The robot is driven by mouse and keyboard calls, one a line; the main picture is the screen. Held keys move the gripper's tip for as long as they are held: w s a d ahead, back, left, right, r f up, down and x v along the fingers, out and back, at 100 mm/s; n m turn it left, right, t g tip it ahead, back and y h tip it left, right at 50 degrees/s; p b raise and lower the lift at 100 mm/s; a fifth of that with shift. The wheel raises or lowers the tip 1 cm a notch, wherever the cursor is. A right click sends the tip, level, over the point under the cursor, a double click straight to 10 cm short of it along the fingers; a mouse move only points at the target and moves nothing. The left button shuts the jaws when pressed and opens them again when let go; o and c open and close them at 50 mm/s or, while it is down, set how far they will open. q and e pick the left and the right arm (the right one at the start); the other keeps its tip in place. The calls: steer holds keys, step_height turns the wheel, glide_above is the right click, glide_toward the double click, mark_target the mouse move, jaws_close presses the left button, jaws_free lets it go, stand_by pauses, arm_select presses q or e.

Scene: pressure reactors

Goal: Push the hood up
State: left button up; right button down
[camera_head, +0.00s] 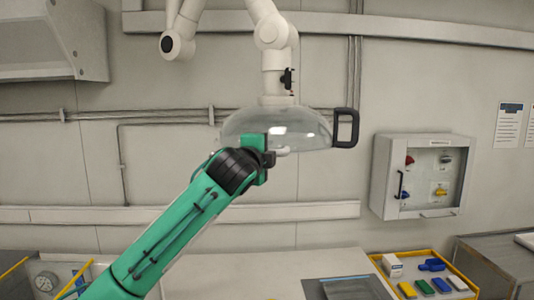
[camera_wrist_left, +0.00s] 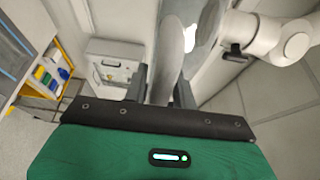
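The hood is a clear dome (camera_head: 305,129) hanging from a white jointed arm, with a black loop handle (camera_head: 345,128) on its right side. My left gripper (camera_head: 271,159) is at the lower front of the dome, left of the handle. In the left wrist view my left gripper (camera_wrist_left: 162,88) has its two dark fingers apart, with a pale curved piece of the hood (camera_wrist_left: 172,48) showing between or beyond them. I cannot tell whether the fingers touch it. My right gripper is in neither view.
A white wall box (camera_head: 423,175) with a clear front hangs at the right. Below it a yellow-edged tray (camera_head: 424,253) holds several small blue, green and yellow items. A grey vent hood (camera_head: 52,40) is at upper left. A light worktop runs along the bottom.

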arm_select(q)
steer(key=shift+o, duration=0.9)
steer(key=shift+a, duration=0.1)
steer(key=shift+s, duration=0.1)
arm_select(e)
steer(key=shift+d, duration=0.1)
arm_select(q)
steer(key=shift+s+a+f+b, duration=0.1)
steer(key=shift+s+f+b, duration=0.1)
steer(key=shift+s+b, duration=0.3)
steer(key=b+v, duration=0.6)
steer(key=v, duration=0.6)
steer(key=shift+s+a+r, duration=0.2)
steer(key=shift+s+a, duration=0.05)
steer(key=shift+a, duration=0.1)
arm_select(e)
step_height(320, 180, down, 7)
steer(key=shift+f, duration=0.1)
